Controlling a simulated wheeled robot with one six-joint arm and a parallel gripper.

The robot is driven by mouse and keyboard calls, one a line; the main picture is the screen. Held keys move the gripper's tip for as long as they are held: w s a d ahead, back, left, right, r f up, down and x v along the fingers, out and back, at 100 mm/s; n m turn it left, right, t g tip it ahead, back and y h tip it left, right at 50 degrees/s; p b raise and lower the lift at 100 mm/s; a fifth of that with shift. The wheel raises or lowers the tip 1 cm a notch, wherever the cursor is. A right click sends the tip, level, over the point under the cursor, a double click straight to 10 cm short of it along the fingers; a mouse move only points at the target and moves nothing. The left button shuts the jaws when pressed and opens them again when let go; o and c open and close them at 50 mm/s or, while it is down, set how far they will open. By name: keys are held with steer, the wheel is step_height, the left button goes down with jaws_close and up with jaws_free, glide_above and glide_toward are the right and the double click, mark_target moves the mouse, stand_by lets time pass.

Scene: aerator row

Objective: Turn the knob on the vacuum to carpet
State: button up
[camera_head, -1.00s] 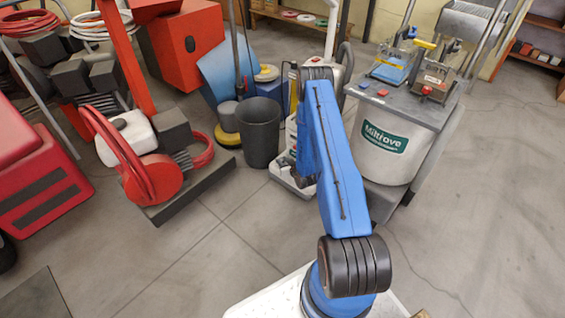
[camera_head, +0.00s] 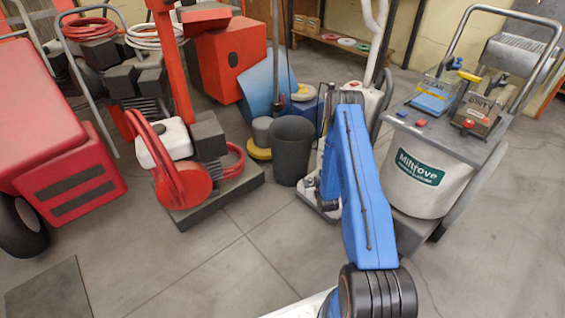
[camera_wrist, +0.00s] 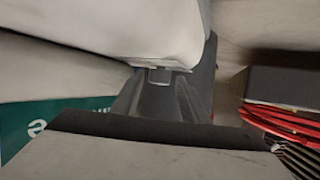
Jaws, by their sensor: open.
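A white upright machine that looks like the vacuum (camera_head: 368,104) stands behind my blue arm in the head view. Its tall pale handle rises to the top edge, and its low foot (camera_head: 318,207) shows left of the arm. My arm covers much of its body. I cannot make out a knob or a carpet mark. The wrist view shows a large pale rounded body (camera_wrist: 150,28) close above, which I cannot identify for sure.
A white tub machine (camera_head: 412,185) with a green label stands close right of the arm. A dark bin (camera_head: 292,150) is left of the vacuum. A red hose machine (camera_head: 185,185) stands farther left. Open grey floor (camera_head: 220,270) lies in front.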

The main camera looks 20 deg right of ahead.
steer(key=shift+w+a+m+g+h, duration=0.15)
steer(key=shift+m+g+h, duration=0.3)
steer(key=shift+m+h, duration=0.85)
steer(key=shift+a+m+g+h, duration=0.2)
steer(key=shift+m+g+h, duration=0.25)
steer(key=shift+m+h, duration=0.8)
steer(key=shift+w+a+m+g+h, duration=0.15)
steer(key=shift+m+g+h, duration=0.75)
steer(key=shift+m+h, duration=0.15)
steer(key=shift+w+a+m+g+h, duration=0.1)
steer(key=shift+a+m+g+h, duration=0.05)
steer(key=shift+m+g+h, duration=0.8)
steer(key=shift+s+a, duration=0.1)
steer(key=shift+a, duration=0.05)
steer(key=v, duration=1.7)
steer(key=w+a+r+y, duration=0.3)
steer(key=r, duration=0.6)
steer(key=w+a+r+y, duration=0.3)
steer(key=w+r, duration=0.1)
steer(key=r, duration=0.5)
steer(key=shift+w+r+n+t, duration=0.25)
steer(key=shift+n+t, duration=0.1)
steer(key=shift+n, duration=0.1)
